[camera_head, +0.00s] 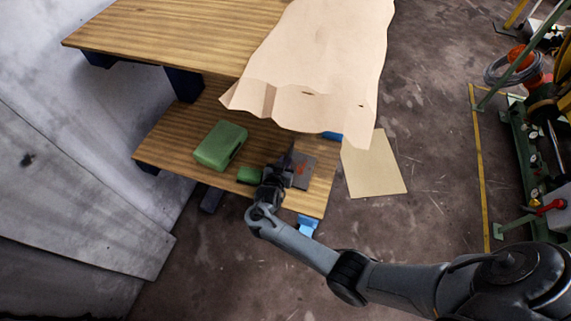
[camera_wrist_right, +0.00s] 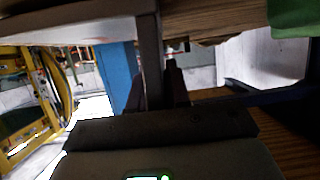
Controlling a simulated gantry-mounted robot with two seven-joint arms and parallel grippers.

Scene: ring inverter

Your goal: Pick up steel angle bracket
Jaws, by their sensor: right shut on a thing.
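The steel angle bracket (camera_head: 304,170) is a grey plate with reddish marks, at the right front of the lower wooden shelf. My right gripper (camera_head: 286,172) is at its left edge, shut on it. In the right wrist view the bracket (camera_wrist_right: 150,55) shows as a narrow grey strip running up between the dark fingers (camera_wrist_right: 153,92). I cannot tell whether it touches the shelf. My left gripper is not in view.
A green case (camera_head: 221,145) and a small green item (camera_head: 249,175) stand left of my gripper on the lower shelf (camera_head: 175,142). Brown paper (camera_head: 320,60) hangs over the upper shelf (camera_head: 170,35). A tan sheet (camera_head: 374,168) lies to the right. Machinery (camera_head: 540,150) stands far right.

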